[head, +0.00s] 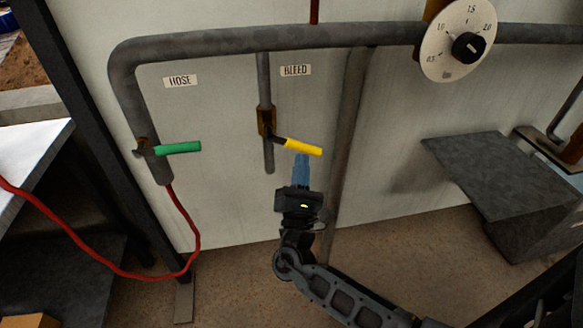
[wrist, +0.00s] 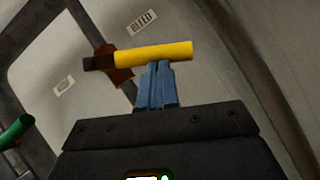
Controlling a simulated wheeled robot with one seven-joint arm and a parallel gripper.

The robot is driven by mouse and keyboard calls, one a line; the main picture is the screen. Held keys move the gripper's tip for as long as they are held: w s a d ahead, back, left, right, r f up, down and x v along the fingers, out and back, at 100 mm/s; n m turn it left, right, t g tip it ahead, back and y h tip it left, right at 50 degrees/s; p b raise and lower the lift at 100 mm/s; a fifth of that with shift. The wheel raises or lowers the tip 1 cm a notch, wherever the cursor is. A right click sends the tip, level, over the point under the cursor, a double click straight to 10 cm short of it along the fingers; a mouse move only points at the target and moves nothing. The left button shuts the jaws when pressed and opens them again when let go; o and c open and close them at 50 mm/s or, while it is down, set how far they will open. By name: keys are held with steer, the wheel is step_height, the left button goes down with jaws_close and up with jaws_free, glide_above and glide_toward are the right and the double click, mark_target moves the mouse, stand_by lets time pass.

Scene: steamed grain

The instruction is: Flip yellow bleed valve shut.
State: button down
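The yellow bleed valve handle (head: 303,146) sticks out to the right from a rusty valve body (head: 266,121) on the thin vertical pipe by the BLEED label (head: 295,71). It slopes slightly down to the right. In the wrist view the yellow handle (wrist: 153,53) lies across the tips of my gripper (wrist: 156,66). My gripper (head: 302,157) is just below the handle in the head view, with its blue fingers together and nothing seen between them. The fingertips are at the handle's lower edge; I cannot tell whether they touch it.
A green handle (head: 178,147) by the HOSE label (head: 180,81) is to the left, with a red hose (head: 193,222) below. A dial (head: 458,41) is at upper right. A grey shelf (head: 485,168) stands at right. A thick pipe (head: 347,130) runs behind my gripper.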

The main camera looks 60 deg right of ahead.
steer(key=shift+n+t, duration=0.6)
steer(key=shift+n, duration=0.2)
steer(key=shift+s+d+r+p, duration=0.25)
steer(key=shift+s+d+r, duration=0.1)
steer(key=shift+r, duration=0.3)
steer(key=shift+s+d+r+p, duration=0.2)
steer(key=shift+s+r, duration=0.15)
steer(key=shift+r, duration=0.25)
steer(key=shift+s+d+r+p, duration=0.25)
steer(key=shift+s+d+r, duration=0.1)
steer(key=shift+r, duration=0.45)
steer(key=b, duration=0.5)
glide_toward(314, 151)
steer(key=s+f, duration=0.1)
steer(key=s+a+f, duration=0.1)
steer(key=f, duration=0.1)
steer(key=shift+s+a, duration=0.2)
steer(key=shift+s, duration=0.15)
